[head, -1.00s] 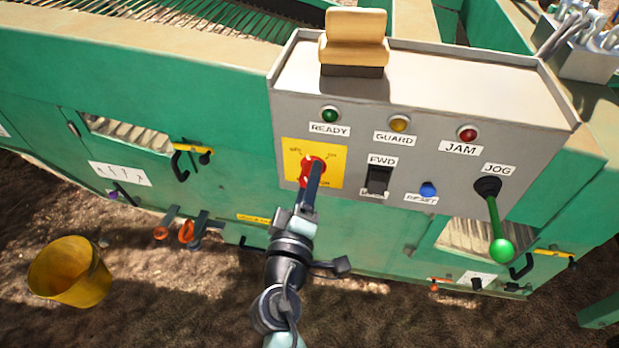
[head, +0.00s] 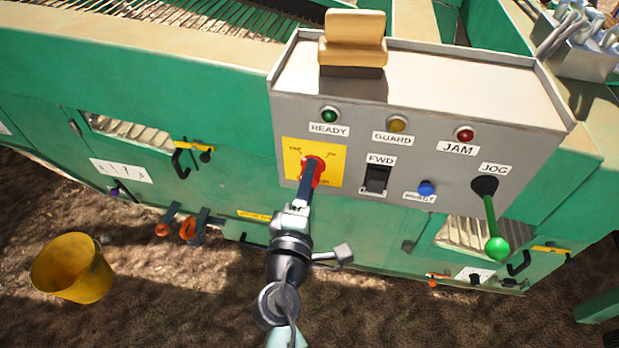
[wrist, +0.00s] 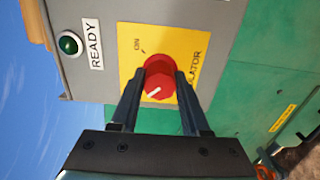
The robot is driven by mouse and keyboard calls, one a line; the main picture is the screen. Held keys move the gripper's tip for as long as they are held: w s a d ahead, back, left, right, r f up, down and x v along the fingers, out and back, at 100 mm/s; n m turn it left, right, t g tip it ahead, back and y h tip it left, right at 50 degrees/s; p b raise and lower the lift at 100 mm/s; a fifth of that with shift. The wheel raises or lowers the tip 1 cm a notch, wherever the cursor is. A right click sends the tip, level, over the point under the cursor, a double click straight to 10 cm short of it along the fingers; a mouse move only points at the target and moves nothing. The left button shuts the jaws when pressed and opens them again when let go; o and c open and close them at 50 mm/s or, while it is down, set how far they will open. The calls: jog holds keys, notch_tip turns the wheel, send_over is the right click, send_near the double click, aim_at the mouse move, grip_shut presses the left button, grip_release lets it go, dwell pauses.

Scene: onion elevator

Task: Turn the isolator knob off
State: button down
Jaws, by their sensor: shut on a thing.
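The red isolator knob (head: 313,170) sits on a yellow plate (head: 331,154) at the left of the grey control panel. My gripper (head: 310,184) reaches up to it from below and covers part of it in the head view. In the wrist view, the knob (wrist: 158,80) is between my two dark fingers (wrist: 158,82), which are shut on its sides. A white mark on the knob's face points toward the lower left in that view. The word ON shows on the plate there. The label reading "OLATOR" is partly hidden by a finger.
Right of the knob are a black FWD switch (head: 376,179), a blue button (head: 426,188) and a green-tipped JOG lever (head: 496,246). Above are READY (head: 329,115), GUARD (head: 397,124) and JAM (head: 465,134) lamps. A yellow bucket (head: 72,270) stands on the ground at left.

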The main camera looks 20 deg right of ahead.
jog(key=shift+c, duration=1.9)
grip_release()
jog(key=b+v, duration=0.1)
jog(key=v, duration=1.2)
